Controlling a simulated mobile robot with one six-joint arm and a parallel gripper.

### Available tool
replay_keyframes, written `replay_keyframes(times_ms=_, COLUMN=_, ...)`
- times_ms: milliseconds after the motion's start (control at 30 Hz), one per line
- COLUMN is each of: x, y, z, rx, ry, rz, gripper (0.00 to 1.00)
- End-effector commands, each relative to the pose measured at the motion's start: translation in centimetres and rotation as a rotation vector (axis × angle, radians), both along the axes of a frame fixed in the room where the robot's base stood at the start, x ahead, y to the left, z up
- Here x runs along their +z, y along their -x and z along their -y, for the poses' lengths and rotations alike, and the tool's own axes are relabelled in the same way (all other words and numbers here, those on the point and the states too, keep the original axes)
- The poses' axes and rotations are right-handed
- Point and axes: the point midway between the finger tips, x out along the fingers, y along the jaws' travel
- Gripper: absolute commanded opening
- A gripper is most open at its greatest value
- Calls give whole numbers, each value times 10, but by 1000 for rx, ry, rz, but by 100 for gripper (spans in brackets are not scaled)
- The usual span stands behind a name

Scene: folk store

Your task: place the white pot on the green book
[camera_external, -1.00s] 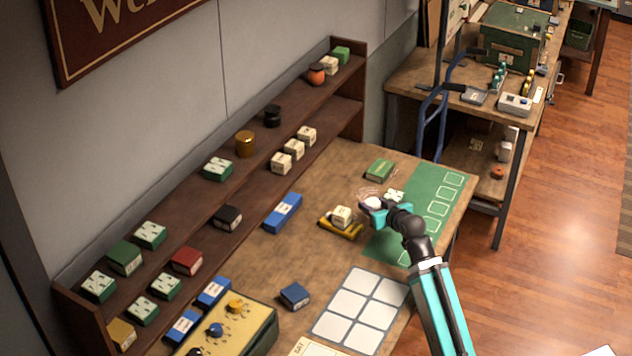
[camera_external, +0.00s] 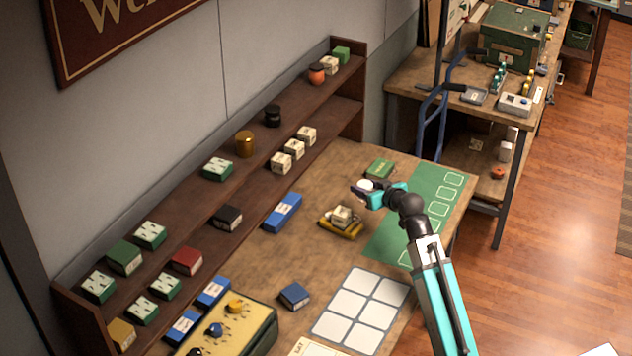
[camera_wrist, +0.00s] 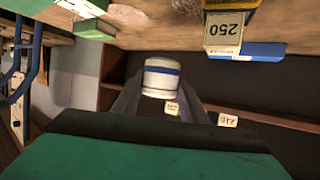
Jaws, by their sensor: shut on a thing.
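The white pot (camera_external: 366,185) is small and round. In the wrist view the white pot (camera_wrist: 161,78) has a blue band and sits between my two fingers. My gripper (camera_external: 363,189) is shut on it and holds it above the table. The green book (camera_external: 380,169) lies flat on the table just beyond and slightly right of the pot in the external view. In the wrist view the green book (camera_wrist: 95,29) shows at the upper left, apart from the pot.
A green mat (camera_external: 411,220) lies to the right, partly under my arm. A blue box (camera_external: 283,212) lies by the shelf (camera_external: 347,93). Bare table surrounds the book's left side.

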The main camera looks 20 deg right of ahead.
Motion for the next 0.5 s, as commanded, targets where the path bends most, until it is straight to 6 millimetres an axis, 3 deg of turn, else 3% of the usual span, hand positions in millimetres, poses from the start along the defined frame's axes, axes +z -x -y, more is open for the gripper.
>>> replay_keyframes(times_ms=500, x=12, y=-34, z=13, rx=-12, ry=0, rz=-2, gripper=14)
